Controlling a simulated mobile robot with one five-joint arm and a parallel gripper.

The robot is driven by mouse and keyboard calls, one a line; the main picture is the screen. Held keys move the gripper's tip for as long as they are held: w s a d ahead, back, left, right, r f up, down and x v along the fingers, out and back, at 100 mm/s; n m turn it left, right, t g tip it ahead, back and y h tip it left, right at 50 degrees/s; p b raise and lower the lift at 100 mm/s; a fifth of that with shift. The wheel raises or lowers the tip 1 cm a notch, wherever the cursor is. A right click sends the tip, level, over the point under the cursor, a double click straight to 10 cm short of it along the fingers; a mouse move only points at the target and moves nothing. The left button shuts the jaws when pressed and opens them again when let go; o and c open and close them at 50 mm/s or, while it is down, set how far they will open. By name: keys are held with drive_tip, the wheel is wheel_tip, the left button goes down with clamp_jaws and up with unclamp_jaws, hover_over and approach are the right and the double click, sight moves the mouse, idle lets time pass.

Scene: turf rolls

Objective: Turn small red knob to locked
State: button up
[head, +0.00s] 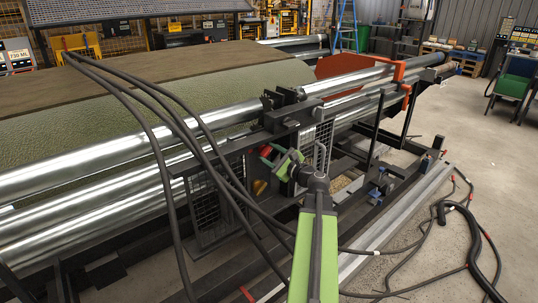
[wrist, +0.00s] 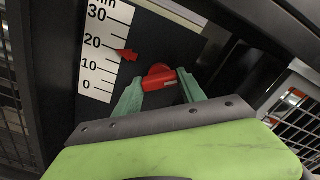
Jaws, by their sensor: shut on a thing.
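The small red knob (wrist: 158,72) sits on a dark plate in the wrist view. A pale mark shows on its near face. My gripper (wrist: 160,82) has its two green fingers on either side of the knob, shut on it. In the head view my gripper (head: 279,160) reaches the machine's side near a patch of red; the knob itself is hard to make out there. No locked marking is readable near the knob.
A white scale (wrist: 101,48) numbered 0 to 30 with a red pointer (wrist: 126,55) stands left of the knob. Black hoses (head: 150,100) arch over the machine's steel rollers (head: 90,165). Wire mesh guards (head: 205,200) flank the work spot. More hoses lie on the floor at right.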

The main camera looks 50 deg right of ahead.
drive_tip(key=n, duration=0.5)
drive_tip(key=shift+n, duration=0.4)
drive_tip(key=n, duration=0.4)
drive_tip(key=shift+n, duration=0.7)
drive_tip(key=o, duration=1.4)
drive_tip(key=shift+c, duration=0.2)
